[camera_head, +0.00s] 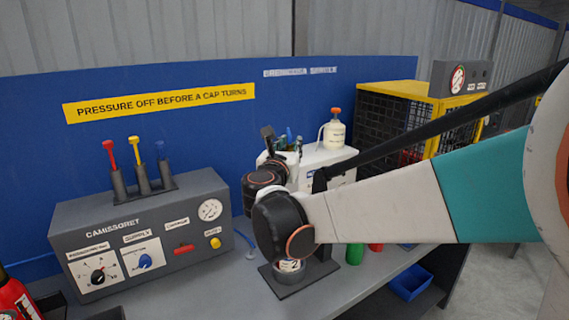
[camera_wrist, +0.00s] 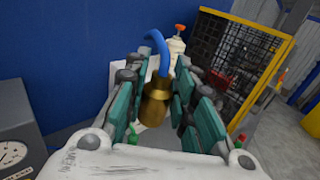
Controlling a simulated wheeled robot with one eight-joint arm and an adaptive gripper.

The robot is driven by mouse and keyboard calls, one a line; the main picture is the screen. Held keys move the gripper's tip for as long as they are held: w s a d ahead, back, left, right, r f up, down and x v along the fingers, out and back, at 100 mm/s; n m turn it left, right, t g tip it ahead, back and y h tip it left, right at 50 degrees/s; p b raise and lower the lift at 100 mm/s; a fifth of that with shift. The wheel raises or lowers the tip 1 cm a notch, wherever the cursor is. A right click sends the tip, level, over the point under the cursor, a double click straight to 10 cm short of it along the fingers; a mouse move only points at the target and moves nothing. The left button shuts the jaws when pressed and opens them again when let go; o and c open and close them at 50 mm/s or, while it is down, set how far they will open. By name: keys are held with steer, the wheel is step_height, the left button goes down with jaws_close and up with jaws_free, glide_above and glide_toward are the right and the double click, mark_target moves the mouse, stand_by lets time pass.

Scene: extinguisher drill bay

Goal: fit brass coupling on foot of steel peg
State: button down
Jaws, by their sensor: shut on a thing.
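The brass coupling (camera_wrist: 157,105) is in the middle of the wrist view, with a blue hose (camera_wrist: 157,45) curving up from its top. My gripper (camera_wrist: 160,88) has its teal-padded fingers on both sides of the coupling and is shut on it. In the head view my gripper (camera_head: 281,140) is small, above the bench before the blue back panel, and the coupling cannot be made out there. I cannot make out the steel peg in either view; my arm hides part of the bench.
A grey control box (camera_head: 145,240) with levers stands left on the bench. A white bottle with an orange cap (camera_head: 334,130) stands on a white box (camera_head: 338,160) behind my wrist. A yellow-framed mesh cage (camera_head: 390,115) is at right. A dark plate (camera_head: 318,277) lies beneath my arm.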

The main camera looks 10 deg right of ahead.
mark_target(289, 146)
step_height(289, 146, up, 8)
steer(key=shift+s+f+p, duration=0.1)
steer(key=shift+f+p, duration=0.15)
steer(key=shift+p, duration=0.6)
steer(key=shift+w+a+f, duration=0.1)
steer(key=shift+w+f, duration=0.05)
steer(key=shift+w, duration=0.05)
steer(key=w+a+f+n+y+b, duration=0.1)
steer(key=w+a+f+b, duration=0.2)
steer(key=f, duration=1)
steer(key=w+a+f+n+t+y+b, duration=0.1)
steer(key=w+a+f+b, duration=0.3)
steer(key=f, duration=0.9)
steer(key=w+a+f+n+y+b, duration=0.1)
steer(key=w+a+f+y+b, duration=0.1)
steer(key=f, duration=1.1)
steer(key=shift+w+a+f+t+b, duration=0.2)
steer(key=shift+w+a+b, duration=0.25)
steer(key=shift+w+b, duration=0.15)
steer(key=shift+w+a+f+t+b, duration=0.15)
steer(key=shift+w+a+b, duration=0.25)
steer(key=shift+w+b, duration=0.2)
steer(key=shift+a+f+y, duration=0.1)
steer(key=shift+f+y, duration=0.3)
steer(key=shift+f, duration=0.15)
steer(key=shift+f, duration=0.2)
steer(key=shift+f+b, duration=1.5)
steer(key=shift+f, duration=1.25)
